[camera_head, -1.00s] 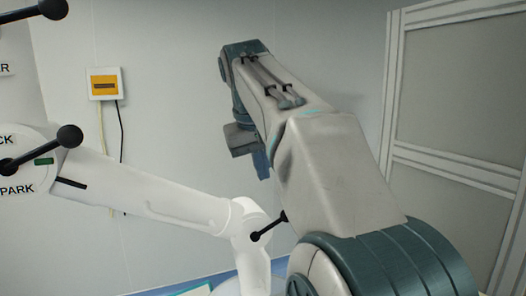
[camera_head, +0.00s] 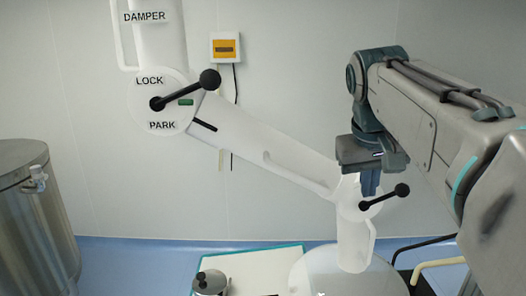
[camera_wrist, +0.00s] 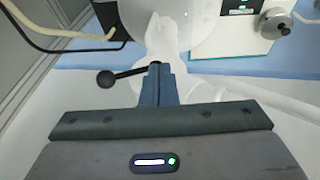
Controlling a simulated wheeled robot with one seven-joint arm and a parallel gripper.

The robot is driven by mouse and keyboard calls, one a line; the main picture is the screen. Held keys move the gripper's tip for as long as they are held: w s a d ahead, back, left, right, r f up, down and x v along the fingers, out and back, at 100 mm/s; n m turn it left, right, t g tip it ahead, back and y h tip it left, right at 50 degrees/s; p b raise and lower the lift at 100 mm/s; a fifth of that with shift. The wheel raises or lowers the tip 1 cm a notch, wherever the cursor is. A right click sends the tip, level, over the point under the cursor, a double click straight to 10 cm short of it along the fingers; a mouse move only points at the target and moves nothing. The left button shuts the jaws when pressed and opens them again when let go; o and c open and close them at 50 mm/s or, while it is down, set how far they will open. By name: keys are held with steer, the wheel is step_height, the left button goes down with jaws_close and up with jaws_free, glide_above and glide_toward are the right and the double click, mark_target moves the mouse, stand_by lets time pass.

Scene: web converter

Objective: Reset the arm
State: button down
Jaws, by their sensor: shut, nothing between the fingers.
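My gripper (camera_head: 370,187) points down at the end of my grey arm, right of centre in the head view. Its two blue-grey fingers are together with nothing between them, as the wrist view (camera_wrist: 158,72) also shows. The white jointed arm (camera_head: 270,145) of the machine slopes down to the right behind it. A black-knobbed lever (camera_head: 385,197) on its lower joint is just beside the fingertips; it also shows in the wrist view (camera_wrist: 120,76). I cannot tell whether they touch. A second black-knobbed lever (camera_head: 184,92) sits on the upper joint marked LOCK and PARK.
A steel tank (camera_head: 35,220) stands at the left. A yellow wall box (camera_head: 225,47) hangs behind. A pale round body (camera_head: 345,275) and hoses (camera_head: 440,262) are low on the right.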

steer(key=s+a+f+y+b, duration=0.1)
steer(key=s+f, duration=0.5)
steer(key=f, duration=0.7)
steer(key=s+a+f+y+b, duration=0.1)
steer(key=s+a+f+b, duration=0.1)
steer(key=s+f, duration=0.5)
step_height(320, 180, down, 6)
steer(key=shift+a+f, duration=0.1)
steer(key=shift+a, duration=0.6)
